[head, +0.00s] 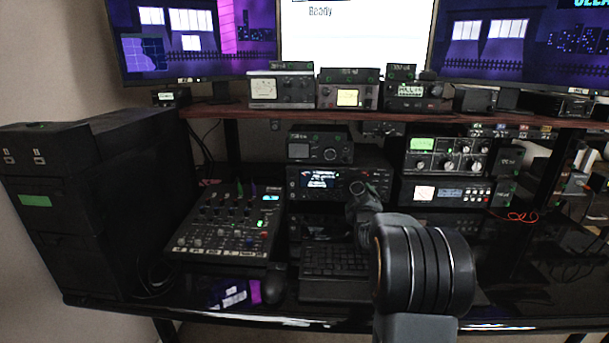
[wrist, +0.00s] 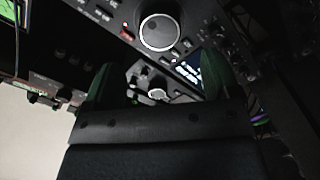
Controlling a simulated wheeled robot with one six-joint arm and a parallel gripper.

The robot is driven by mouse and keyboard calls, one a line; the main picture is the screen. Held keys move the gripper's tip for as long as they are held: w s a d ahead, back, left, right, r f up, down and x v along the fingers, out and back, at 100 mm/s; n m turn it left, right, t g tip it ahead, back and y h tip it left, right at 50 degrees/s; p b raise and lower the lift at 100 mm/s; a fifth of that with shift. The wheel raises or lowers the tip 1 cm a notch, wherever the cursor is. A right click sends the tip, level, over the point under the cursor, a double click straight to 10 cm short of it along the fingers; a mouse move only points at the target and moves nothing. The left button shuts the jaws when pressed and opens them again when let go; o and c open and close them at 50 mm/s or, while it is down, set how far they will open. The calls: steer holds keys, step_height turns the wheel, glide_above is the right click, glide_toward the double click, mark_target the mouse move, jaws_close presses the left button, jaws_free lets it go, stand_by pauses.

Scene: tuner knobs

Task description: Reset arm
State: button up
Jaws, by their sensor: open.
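My gripper (head: 366,203) is in front of the right part of a black radio (head: 300,188) with a lit screen, close to its large tuning knob (head: 357,187). In the wrist view my two dark green-grey fingers (wrist: 157,76) stand wide apart with nothing between them. The large round knob also shows in the wrist view (wrist: 160,32), beyond the fingertips and apart from them. The radio's lit screen (wrist: 187,72) appears beside the right finger. A smaller knob (wrist: 157,94) shows between the fingers, farther back. My arm hides part of the desk behind it.
A mixer (head: 225,228) and a keyboard (head: 335,262) lie on the black desk, with a mouse (head: 273,288) near the front edge. A smaller radio (head: 320,147) sits above the black one. A wooden shelf (head: 225,110) with several devices runs overhead, below monitors. More equipment (head: 445,157) stands at right.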

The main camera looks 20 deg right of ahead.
steer(key=s+a+r+m+g+y+p, duration=0.1)
steer(key=s+a+r+g+y+p, duration=0.2)
steer(key=a+r+p, duration=0.4)
steer(key=s+a+r+m+g+y+p, duration=0.2)
steer(key=s+a+r+p, duration=0.3)
steer(key=a+p, duration=0.3)
steer(key=s+a+r+m+g+y+p, duration=0.1)
steer(key=s+a+p, duration=0.4)
steer(key=s, duration=0.5)
steer(key=s+a+r+m+g+y+p, duration=0.1)
steer(key=s+a+r+g+p, duration=0.3)
steer(key=s+a, duration=0.4)
steer(key=s+g+p, duration=0.1)
steer(key=s+g, duration=0.1)
steer(key=shift+a+r+g+y+p, duration=0.2)
steer(key=shift+g+y+p, duration=0.1)
steer(key=shift+y, duration=0.1)
steer(key=shift+c, duration=0.3)
